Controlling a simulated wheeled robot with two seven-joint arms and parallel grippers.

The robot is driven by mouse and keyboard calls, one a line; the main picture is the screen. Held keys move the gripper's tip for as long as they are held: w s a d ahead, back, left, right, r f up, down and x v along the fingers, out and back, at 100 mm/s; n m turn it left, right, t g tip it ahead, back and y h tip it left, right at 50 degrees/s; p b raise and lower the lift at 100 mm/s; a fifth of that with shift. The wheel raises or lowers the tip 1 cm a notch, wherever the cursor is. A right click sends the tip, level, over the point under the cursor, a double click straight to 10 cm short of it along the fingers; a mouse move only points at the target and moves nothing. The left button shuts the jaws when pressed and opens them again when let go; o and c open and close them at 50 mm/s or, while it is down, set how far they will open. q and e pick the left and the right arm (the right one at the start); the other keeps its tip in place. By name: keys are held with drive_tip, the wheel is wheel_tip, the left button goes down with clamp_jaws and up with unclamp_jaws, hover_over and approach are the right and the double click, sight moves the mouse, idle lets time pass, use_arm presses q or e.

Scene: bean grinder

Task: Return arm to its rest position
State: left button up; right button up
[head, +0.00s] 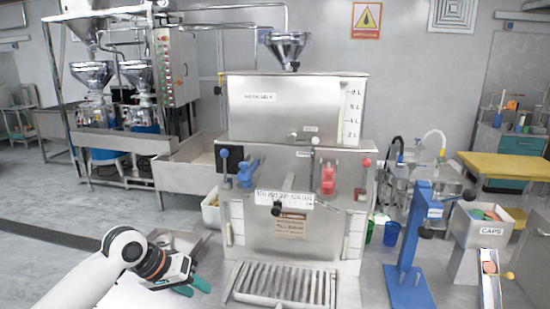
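My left arm (90,277) comes in from the lower left, white with a dark and orange wrist. My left gripper (192,288) has green fingertips that appear a little apart, with nothing seen between them. It is low in the picture, left of the grated tray (282,284) of the steel machine and apart from it. My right arm and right gripper are not in view.
The steel machine (292,105) with a funnel (286,47) on top stands in the centre. A blue lever press (408,245) and a caps bin (483,231) stand at the right. An open tray (183,242) lies behind my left wrist.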

use_arm(q)
drive_tip(key=s+d+f+m+y, duration=0.1)
drive_tip(key=s+d+f+m, duration=0.35)
drive_tip(key=s+f, duration=1.1)
drive_tip(key=s+a+f+n+y, duration=0.1)
drive_tip(key=s+a+n+y, duration=0.15)
drive_tip(key=s, duration=0.55)
drive_tip(key=s+a+f+n+y, duration=0.15)
drive_tip(key=s+a, duration=0.25)
drive_tip(key=s, duration=0.4)
wheel_tip(320, 180, down, 32)
drive_tip(key=s+g+b, duration=0.2)
drive_tip(key=b, duration=0.4)
drive_tip(key=s+a+f+b, duration=0.3)
drive_tip(key=s+f+b, duration=0.1)
drive_tip(key=s+f, duration=1.1)
wheel_tip(320, 180, down, 4)
drive_tip(key=shift+s+f+m+g+y, duration=0.15)
drive_tip(key=shift+s+m+g+y, duration=0.15)
drive_tip(key=shift+s+m+g, duration=0.15)
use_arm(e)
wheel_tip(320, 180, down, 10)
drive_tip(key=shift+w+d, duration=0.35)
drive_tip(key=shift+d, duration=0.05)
